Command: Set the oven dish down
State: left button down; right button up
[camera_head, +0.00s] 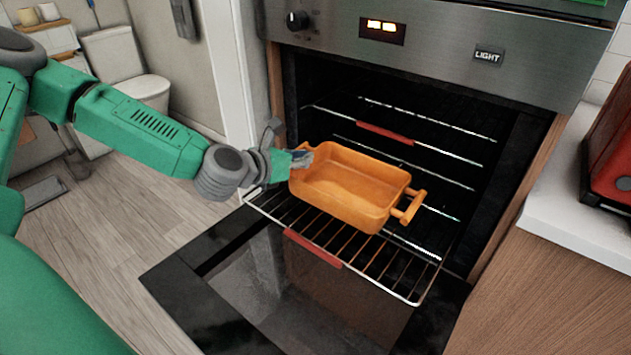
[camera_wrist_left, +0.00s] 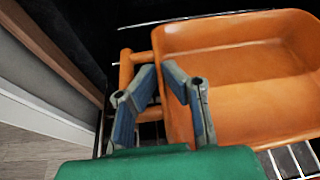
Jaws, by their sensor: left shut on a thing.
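The orange oven dish (camera_head: 350,188) is rectangular and empty, with a handle at each end. It is at the pulled-out wire rack (camera_head: 330,236) in front of the oven opening; I cannot tell whether its base touches the rack. My left gripper (camera_head: 300,158) is shut on the dish's left handle. In the left wrist view the fingers (camera_wrist_left: 160,92) are around the handle side, next to the dish's wall (camera_wrist_left: 235,80). The dish's right handle (camera_head: 410,206) is free. My right gripper is not in view.
The oven door (camera_head: 215,300) is folded down below the rack. Another rack with a red strip (camera_head: 385,132) is inside the oven. A counter (camera_head: 580,205) with a red appliance (camera_head: 610,150) stands at the right. A toilet (camera_head: 125,65) is at the back left.

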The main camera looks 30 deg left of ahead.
aim_at(307, 174)
pick_arm(q)
jog(key=shift+a+f, duration=0.5)
jog(key=shift+f, duration=0.25)
jog(key=shift+d+f, duration=0.2)
jog(key=shift+f, duration=0.15)
jog(key=shift+d+f+b, duration=0.55)
jog(key=shift+d+f, duration=0.15)
jog(key=shift+f, duration=0.2)
jog(key=shift+w+d+f, duration=0.1)
jog(key=shift+d+f, duration=0.05)
jog(key=shift+d, duration=0.15)
jog(key=c, duration=1.7)
grip_release()
jog(key=shift+a, duration=0.3)
jog(key=shift+s+a+f, duration=0.2)
jog(key=shift+a+f, duration=0.1)
jog(key=shift+a, duration=0.25)
jog(key=shift+d, duration=0.15)
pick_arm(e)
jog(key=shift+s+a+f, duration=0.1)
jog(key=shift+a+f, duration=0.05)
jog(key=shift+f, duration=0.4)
